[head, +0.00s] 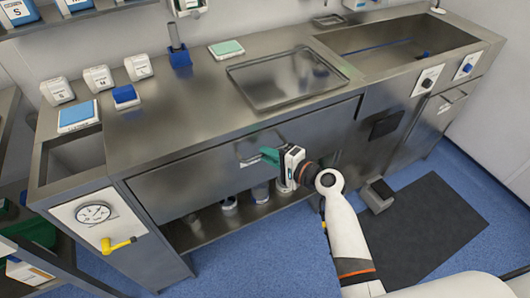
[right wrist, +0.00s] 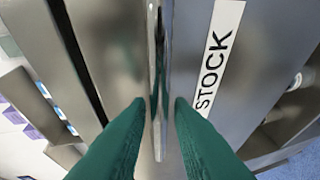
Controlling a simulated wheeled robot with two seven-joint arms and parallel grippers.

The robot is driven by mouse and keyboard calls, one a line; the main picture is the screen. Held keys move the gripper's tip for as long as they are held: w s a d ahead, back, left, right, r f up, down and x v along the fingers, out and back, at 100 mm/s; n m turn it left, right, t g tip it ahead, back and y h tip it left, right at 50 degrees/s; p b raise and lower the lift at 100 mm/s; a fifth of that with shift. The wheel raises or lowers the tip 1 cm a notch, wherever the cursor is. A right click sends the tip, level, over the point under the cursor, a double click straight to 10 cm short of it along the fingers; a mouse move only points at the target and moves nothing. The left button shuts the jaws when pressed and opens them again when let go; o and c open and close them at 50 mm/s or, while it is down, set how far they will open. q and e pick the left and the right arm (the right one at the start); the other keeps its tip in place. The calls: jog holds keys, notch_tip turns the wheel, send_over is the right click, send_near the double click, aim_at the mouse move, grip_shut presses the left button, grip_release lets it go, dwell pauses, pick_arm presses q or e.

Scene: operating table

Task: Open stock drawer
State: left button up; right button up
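The stock drawer (head: 190,185) is the wide steel front under the counter in the head view. Its white STOCK label shows in the right wrist view (right wrist: 217,60). The drawer handle (right wrist: 157,125) runs between the green fingers of my right gripper (right wrist: 160,103). The fingers stand apart, one on each side of the handle, with narrow gaps visible. In the head view my right gripper (head: 268,155) is at the drawer front, partly covering the handle. I cannot tell whether the drawer is slightly ajar. My left gripper is not in view.
The steel counter (head: 185,130) carries a tray (head: 285,82), several dispensers and a blue holder (head: 180,57). An open shelf (head: 220,227) with several containers lies below the drawer. A yellow lever (head: 118,244) sticks out at left. A dark mat (head: 425,230) lies on the floor at right.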

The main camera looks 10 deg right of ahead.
jog(key=shift+x, duration=0.8)
grip_shut()
jog(key=shift+s, duration=0.1)
